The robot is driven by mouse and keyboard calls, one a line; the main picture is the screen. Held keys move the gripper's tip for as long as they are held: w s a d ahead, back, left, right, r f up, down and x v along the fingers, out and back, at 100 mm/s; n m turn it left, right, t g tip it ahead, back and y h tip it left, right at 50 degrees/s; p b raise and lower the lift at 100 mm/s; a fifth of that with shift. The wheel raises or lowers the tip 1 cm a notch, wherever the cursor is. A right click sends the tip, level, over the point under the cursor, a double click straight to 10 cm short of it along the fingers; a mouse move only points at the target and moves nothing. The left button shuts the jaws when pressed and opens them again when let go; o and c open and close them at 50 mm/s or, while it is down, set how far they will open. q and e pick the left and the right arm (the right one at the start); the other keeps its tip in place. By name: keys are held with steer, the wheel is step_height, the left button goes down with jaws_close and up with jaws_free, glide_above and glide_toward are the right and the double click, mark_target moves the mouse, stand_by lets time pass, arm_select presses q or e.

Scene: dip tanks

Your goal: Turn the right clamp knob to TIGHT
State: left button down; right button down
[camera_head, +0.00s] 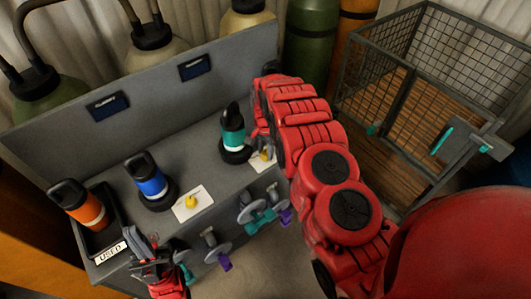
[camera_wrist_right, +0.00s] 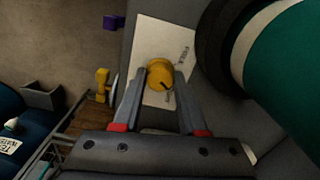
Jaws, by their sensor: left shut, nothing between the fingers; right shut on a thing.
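The right clamp knob is yellow and round (camera_wrist_right: 160,75) on a white plate (camera_wrist_right: 152,40) with small markings I cannot read. A dark pointer line on it points toward the bottom of the right wrist view. My right gripper (camera_wrist_right: 161,72) is shut on this knob, one finger on each side. In the head view the knob (camera_head: 267,154) shows beside the teal bottle (camera_head: 233,131), partly hidden by my right arm. The left clamp knob (camera_head: 191,202) is yellow on its own white plate. My left gripper (camera_head: 148,250) is shut and empty near the bench's front edge.
A blue bottle (camera_head: 150,179) stands in a black holder. An orange bottle (camera_head: 80,207) leans in a black tray labelled USED (camera_head: 109,252). Valves with grey discs (camera_head: 217,253) and purple handles line the bench front. A wire cage (camera_head: 420,100) stands at right.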

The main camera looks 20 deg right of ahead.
steer(key=shift+m, duration=0.9)
steer(key=shift+c, duration=2.2)
jaws_free()
